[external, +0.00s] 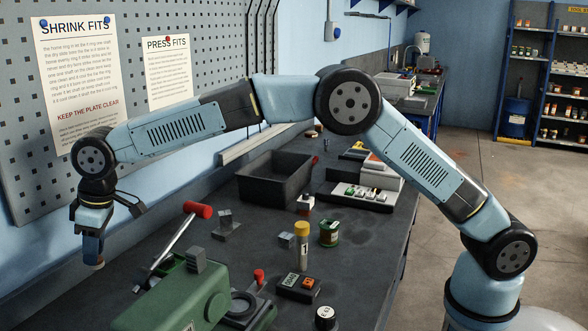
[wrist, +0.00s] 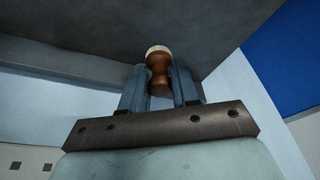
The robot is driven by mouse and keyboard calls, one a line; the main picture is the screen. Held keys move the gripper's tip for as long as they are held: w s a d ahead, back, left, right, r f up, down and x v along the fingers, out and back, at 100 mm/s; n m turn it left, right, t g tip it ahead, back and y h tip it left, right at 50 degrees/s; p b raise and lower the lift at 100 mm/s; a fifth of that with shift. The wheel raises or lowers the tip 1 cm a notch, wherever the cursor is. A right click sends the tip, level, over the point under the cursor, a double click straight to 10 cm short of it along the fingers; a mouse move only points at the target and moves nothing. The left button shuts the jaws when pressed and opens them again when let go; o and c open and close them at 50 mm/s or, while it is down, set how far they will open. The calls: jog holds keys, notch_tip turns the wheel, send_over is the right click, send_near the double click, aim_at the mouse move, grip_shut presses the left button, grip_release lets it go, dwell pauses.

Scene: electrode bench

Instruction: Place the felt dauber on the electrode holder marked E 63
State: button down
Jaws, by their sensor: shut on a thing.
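My gripper (external: 93,256) is at the far left in the external view, above the bench's left part near the pegboard wall. In the wrist view my gripper (wrist: 160,88) is shut on a brown, waisted wooden piece with a pale end, which looks like the felt dauber (wrist: 158,62). Only a small pale-brown tip of the dauber (external: 97,264) shows below the jaws in the external view. A black round piece with a white label (external: 325,318) stands at the front edge of the picture; its marking is too small to read surely. I cannot tell which piece is marked E 63.
A green machine (external: 180,300) with a red-handled lever (external: 180,235) stands at the front left. A yellow-capped tube (external: 302,245), green tin (external: 329,233) and small switch box (external: 298,288) stand mid-bench. A dark bin (external: 275,180) is behind them. Bare bench lies between several items.

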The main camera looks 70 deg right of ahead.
notch_tip(320, 180, up, 17)
jog(key=s+d+r+n, duration=0.1)
jog(key=s+d+r, duration=0.15)
jog(key=s, duration=0.85)
jog(key=s+d+r, duration=0.1)
jog(key=s+r, duration=0.3)
jog(key=s, duration=0.7)
jog(key=s+d+r+n, duration=0.1)
jog(key=s+d+r, duration=0.15)
jog(key=s, duration=0.85)
jog(key=s+d+f, duration=0.3)
jog(key=s+d, duration=0.1)
jog(key=s, duration=0.4)
jog(key=s+d+f+n, duration=0.1)
jog(key=s+d+f, duration=0.25)
jog(key=s, duration=0.45)
jog(key=s+d+f, duration=0.2)
jog(key=s+d, duration=0.3)
jog(key=s, duration=0.3)
send_near(321, 314)
jog(key=shift+w+f+y, duration=0.3)
jog(key=shift+w+f, duration=0.15)
jog(key=shift+f, duration=0.2)
jog(key=shift+w+a+f, duration=0.2)
jog(key=shift+f, duration=1.55)
